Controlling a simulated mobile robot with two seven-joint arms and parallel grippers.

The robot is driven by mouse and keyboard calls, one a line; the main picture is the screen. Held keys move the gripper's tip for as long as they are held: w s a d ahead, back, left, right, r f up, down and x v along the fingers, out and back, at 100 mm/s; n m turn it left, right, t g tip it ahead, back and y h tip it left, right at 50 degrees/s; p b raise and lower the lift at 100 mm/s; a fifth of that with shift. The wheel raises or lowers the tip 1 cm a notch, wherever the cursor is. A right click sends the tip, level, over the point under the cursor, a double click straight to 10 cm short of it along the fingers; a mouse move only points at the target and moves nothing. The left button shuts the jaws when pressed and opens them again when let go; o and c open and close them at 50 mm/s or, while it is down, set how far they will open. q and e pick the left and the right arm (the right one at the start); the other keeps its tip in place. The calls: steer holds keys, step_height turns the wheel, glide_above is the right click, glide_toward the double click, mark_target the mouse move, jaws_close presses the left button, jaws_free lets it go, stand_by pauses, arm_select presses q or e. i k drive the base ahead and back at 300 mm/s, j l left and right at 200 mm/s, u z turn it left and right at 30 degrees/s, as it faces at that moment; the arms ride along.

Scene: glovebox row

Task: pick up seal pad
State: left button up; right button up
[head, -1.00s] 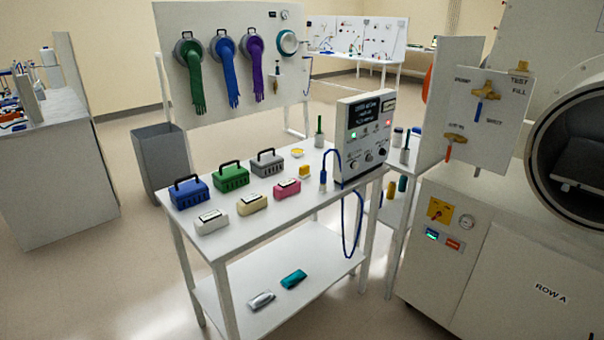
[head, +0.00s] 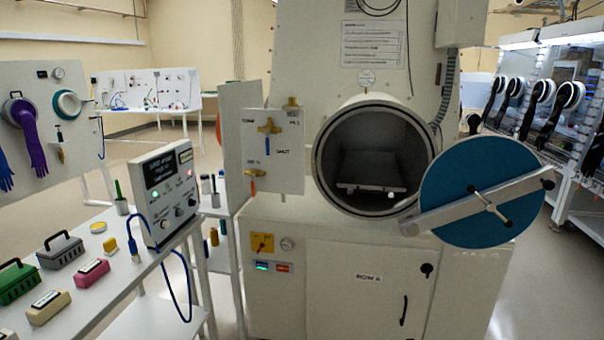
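No object here is clearly labelled as a seal pad, and I cannot tell which one it is. A pink case (head: 91,273), a cream case (head: 48,308), a grey case with a handle (head: 62,252) and a green case with a handle (head: 16,284) are nearby, the last cut by the frame edge. Neither of my grippers is in view.
A control box (head: 165,190) with a blue cable stands at the table's right edge. A chamber (head: 322,155) marked ROW A has its round blue door (head: 480,190) swung open to the right, with a tray (head: 370,188) inside. Floor shows between the table and cabinet.

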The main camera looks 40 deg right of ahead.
mark_target(111, 247)
steer(key=i+l+u, duration=0.1)
steer(key=i+l, duration=0.75)
steer(key=i, duration=0.2)
